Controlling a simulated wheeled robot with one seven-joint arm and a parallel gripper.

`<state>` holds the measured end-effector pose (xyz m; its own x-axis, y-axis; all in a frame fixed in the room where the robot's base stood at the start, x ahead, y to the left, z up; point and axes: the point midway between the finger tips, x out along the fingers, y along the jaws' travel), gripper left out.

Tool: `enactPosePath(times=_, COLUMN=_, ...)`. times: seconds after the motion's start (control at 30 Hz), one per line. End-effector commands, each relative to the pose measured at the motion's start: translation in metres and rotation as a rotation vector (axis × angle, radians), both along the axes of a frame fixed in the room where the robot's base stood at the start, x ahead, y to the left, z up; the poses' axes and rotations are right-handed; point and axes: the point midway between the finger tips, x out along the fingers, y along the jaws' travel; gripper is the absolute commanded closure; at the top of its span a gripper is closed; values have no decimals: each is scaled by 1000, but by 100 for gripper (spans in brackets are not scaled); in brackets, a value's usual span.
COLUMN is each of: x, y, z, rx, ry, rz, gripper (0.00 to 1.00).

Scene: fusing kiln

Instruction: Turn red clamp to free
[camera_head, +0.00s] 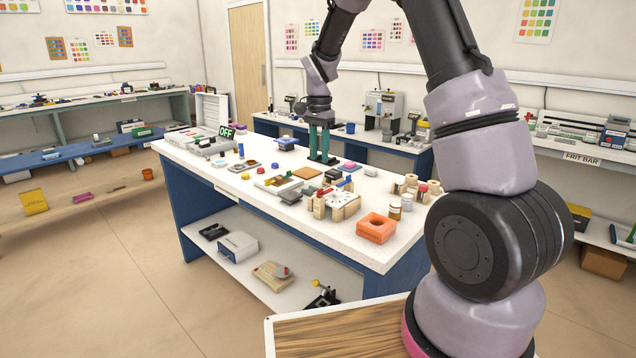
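A small red piece (323,192), which looks like the red clamp's handle, sits on a pale wooden fixture (347,208) on the white-topped workbench (250,203). Its exact turn is too small to tell. A blue piece (344,183) lies just right of it on the same fixture. My gripper (319,158) points down above the bench, farther back than the fixture and apart from the red piece. Its two teal fingers stand apart with a narrow gap, and I see nothing held between them.
An orange block with a hole (376,228) stands at the bench's near right, by small jars (395,210) and wooden rolls (411,185). Trays and small coloured items crowd the bench middle. The near left bench edge is clear.

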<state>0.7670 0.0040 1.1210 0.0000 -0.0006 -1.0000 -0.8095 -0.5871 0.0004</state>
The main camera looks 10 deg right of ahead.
Motion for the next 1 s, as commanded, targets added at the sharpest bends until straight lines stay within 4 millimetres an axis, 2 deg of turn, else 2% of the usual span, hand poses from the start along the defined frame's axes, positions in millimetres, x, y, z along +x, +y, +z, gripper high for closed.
enactPosePath(times=0.17, x=-1, y=0, z=-24, rx=0, ry=5, rz=-1, gripper=61)
enactPosePath(times=0.4, x=-1, y=0, z=-70, rx=0, ry=5, rz=0, gripper=61)
enactPosePath(times=0.6, x=-1, y=0, z=-96, rx=0, ry=3, rz=0, gripper=61)
enactPosePath(times=0.77, x=-1, y=0, z=-104, rx=1, ry=1, rz=0, gripper=61)
enactPosePath(times=1.0, x=-1, y=0, z=-105, rx=1, ry=1, rz=1, gripper=61)
